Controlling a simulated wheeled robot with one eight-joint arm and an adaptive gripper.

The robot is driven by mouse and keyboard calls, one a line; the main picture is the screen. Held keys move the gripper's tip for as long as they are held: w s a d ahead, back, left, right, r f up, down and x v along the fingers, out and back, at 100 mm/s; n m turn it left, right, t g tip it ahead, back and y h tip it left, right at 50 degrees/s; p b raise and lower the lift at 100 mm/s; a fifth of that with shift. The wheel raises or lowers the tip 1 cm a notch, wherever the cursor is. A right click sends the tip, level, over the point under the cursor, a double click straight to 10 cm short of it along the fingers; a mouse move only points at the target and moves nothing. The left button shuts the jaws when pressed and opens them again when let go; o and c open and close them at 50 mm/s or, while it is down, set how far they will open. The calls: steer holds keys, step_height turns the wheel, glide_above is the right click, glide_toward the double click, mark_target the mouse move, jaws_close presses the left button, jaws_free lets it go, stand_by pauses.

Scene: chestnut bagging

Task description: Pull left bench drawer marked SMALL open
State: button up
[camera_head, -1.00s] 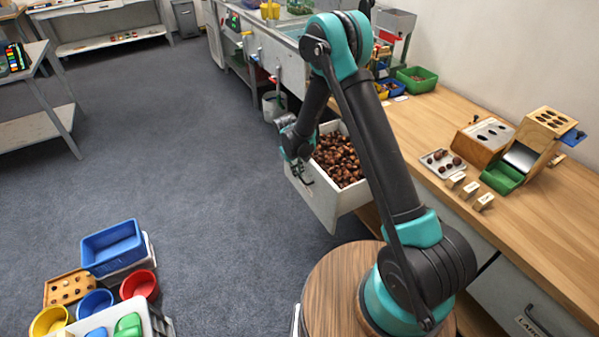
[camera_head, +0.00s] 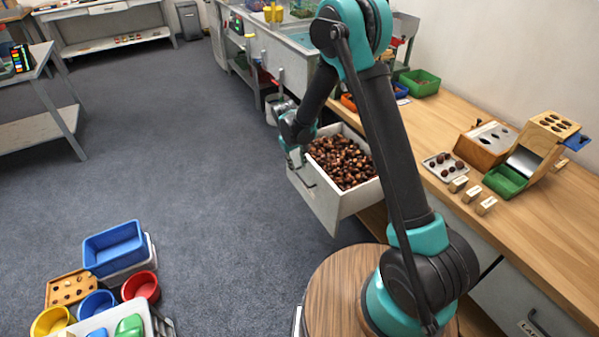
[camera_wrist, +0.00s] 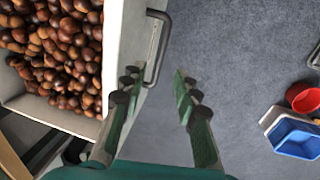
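The left bench drawer (camera_head: 325,207) is pulled well out from the bench and full of brown chestnuts (camera_head: 343,161). Its white front shows a dark bar handle (camera_head: 304,175); I cannot read any marking on it. In the wrist view the handle (camera_wrist: 160,45) runs along the drawer front, with its near end by the fingertips. My gripper (camera_wrist: 157,75) is open, its two fingers apart with nothing held between them. In the head view my gripper (camera_head: 295,156) hangs at the drawer's front left edge; I cannot tell whether it touches the handle.
A second drawer with a dark handle (camera_head: 537,322) is shut at the lower right. The wooden bench top (camera_head: 540,215) holds a chestnut tray (camera_head: 443,166), small blocks and a green bin (camera_head: 505,181). Blue bin (camera_head: 114,243) and coloured bowls stand lower left. The grey floor (camera_head: 190,150) between is clear.

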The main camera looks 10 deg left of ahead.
steer(key=shift+s+a+r, duration=0.1)
steer(key=shift+a+r, duration=0.05)
steer(key=shift+r, duration=0.75)
steer(key=shift+s+a+r, duration=0.1)
steer(key=shift+a+r, duration=0.05)
steer(key=shift+r, duration=0.8)
steer(key=shift+s+a+r, duration=0.1)
steer(key=shift+a+r, duration=0.05)
steer(key=shift+r, duration=0.75)
steer(key=s+d+r+m+t+y, duration=0.1)
steer(key=s+d+r+m, duration=0.1)
steer(key=s+d+r, duration=0.45)
steer(key=s+d+r+m, duration=0.1)
steer(key=s+d, duration=0.2)
steer(key=d, duration=0.7)
steer(key=s+d+r+m+t+y, duration=0.15)
steer(key=s+d+r, duration=0.3)
steer(key=d, duration=0.45)
steer(key=s+d+f+m, duration=0.2)
steer(key=s+d, duration=0.4)
steer(key=s, duration=0.5)
steer(key=shift+s+f+m+h, duration=0.25)
steer(key=shift+f+m+h, duration=0.1)
steer(key=shift+m, duration=0.1)
